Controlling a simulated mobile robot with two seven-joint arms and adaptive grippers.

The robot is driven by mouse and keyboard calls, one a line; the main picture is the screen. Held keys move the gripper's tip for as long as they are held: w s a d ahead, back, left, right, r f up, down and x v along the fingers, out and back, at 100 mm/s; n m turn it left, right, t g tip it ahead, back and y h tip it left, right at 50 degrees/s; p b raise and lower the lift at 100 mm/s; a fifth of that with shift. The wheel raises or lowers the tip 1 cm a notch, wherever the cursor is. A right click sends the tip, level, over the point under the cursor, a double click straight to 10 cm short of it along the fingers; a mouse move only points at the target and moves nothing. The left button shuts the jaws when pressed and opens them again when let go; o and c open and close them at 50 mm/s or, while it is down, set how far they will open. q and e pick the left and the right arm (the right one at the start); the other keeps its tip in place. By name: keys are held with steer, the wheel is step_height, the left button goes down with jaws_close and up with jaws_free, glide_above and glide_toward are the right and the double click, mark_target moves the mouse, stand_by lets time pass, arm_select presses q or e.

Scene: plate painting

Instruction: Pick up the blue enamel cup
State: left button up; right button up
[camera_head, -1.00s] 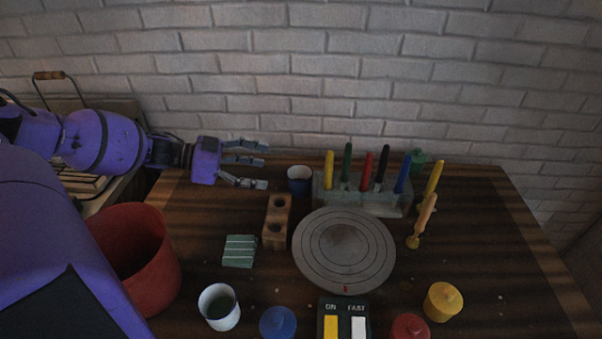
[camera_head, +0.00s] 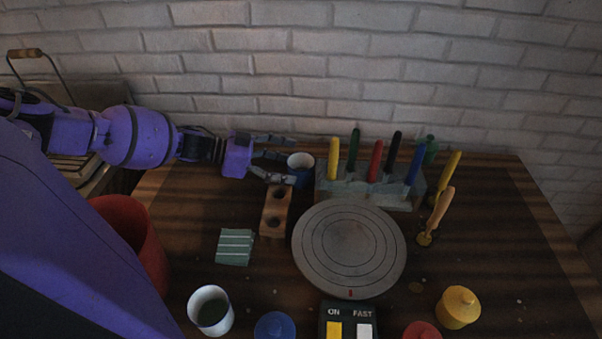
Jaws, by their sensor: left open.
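The blue enamel cup (camera_head: 301,171), dark blue with a pale inside, stands upright at the back of the table, left of the marker stand. My left gripper (camera_head: 286,160) is open, with its fingers pointing right. Its fingertips reach the cup's left side, one finger behind and one in front as seen here. I cannot tell whether they touch it. The lower front of the cup is partly hidden by the near finger. My right gripper is not in view.
A wooden block with holes (camera_head: 275,211) stands just in front of the cup. The stand (camera_head: 360,190) with several coloured pens is close on the right. A grey turntable (camera_head: 349,249) fills the middle. A red bucket (camera_head: 145,240) stands front left, near a white cup (camera_head: 211,311).

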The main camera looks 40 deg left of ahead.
mark_target(314, 163)
arm_select(q)
steer(key=x, duration=0.4)
steer(key=shift+w+d, duration=0.1)
steer(key=c, duration=1.4)
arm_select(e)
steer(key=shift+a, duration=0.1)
arm_select(q)
steer(key=shift+r, duration=0.1)
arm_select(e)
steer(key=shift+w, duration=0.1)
arm_select(q)
steer(key=shift+r, duration=0.95)
steer(key=s+d+r+p, duration=0.2)
steer(key=s+r, duration=0.1)
steer(key=s+d+r+p, duration=0.2)
steer(key=s+d+r, duration=0.1)
steer(key=s+r, duration=0.1)
steer(key=s+d+r+p, duration=0.2)
steer(key=s+d+r, duration=0.1)
steer(key=s+r, duration=0.1)
steer(key=shift+s+d, duration=0.15)
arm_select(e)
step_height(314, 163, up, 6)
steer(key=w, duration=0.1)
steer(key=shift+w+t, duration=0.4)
